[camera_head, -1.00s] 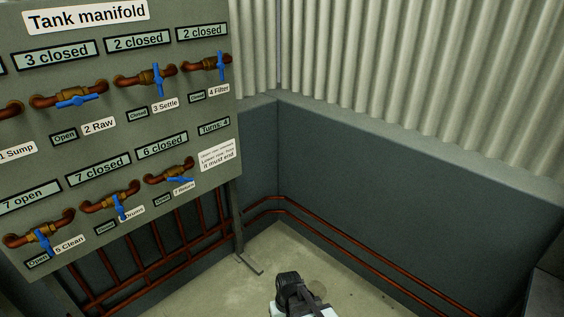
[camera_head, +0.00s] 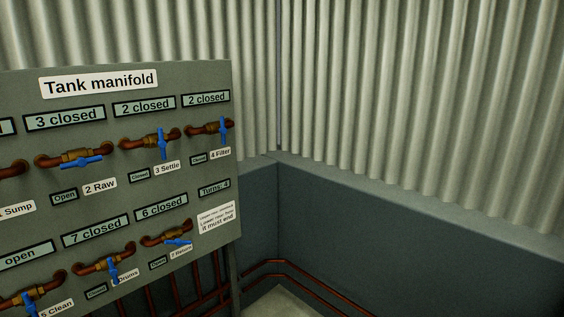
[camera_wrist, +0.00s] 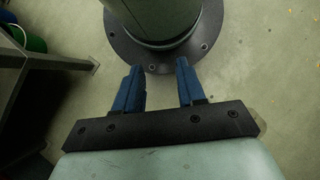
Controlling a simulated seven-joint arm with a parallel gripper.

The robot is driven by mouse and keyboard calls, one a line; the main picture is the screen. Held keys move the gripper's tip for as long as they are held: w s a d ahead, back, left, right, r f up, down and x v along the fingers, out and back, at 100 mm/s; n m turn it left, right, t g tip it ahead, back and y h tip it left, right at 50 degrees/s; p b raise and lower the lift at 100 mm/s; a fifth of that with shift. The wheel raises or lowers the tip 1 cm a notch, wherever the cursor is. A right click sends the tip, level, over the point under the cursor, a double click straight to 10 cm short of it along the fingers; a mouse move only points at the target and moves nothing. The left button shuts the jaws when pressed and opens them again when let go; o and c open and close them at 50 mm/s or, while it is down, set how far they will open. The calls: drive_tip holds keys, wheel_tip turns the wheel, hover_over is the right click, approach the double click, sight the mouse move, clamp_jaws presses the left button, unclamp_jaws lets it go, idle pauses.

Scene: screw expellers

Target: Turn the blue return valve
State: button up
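The blue return valve (camera_head: 178,241) is at the lower right of the manifold board in the head view, above the label 7 Return. Its blue lever lies nearly level on a copper pipe, pointing right, and the small plate beside it seems to read Open. The display above it reads 6 closed. My gripper (camera_wrist: 158,66) shows only in the wrist view. Its two blue fingers are apart with nothing between them, over the floor and far from the board. The valve is not in the wrist view.
The Tank manifold board (camera_head: 200,80) carries several other blue-levered valves, and a counter plate (camera_head: 214,190) reads Turns: 4. Low copper pipes (camera_head: 300,278) run along the dark wall. In the wrist view a round bolted base (camera_wrist: 152,50) is close ahead, with a metal frame (camera_wrist: 45,55) at left.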

drive_tip(key=shift+o, duration=0.2)
drive_tip(key=shift+s+d+f, duration=0.1)
drive_tip(key=shift+s+d, duration=0.05)
drive_tip(key=shift+d, duration=0.2)
drive_tip(key=m+t+y, duration=1)
drive_tip(key=t+y, duration=0.1)
drive_tip(key=y, duration=0.7)
approach(176, 243)
drive_tip(key=x, duration=1)
drive_tip(key=shift+a, duration=0.35)
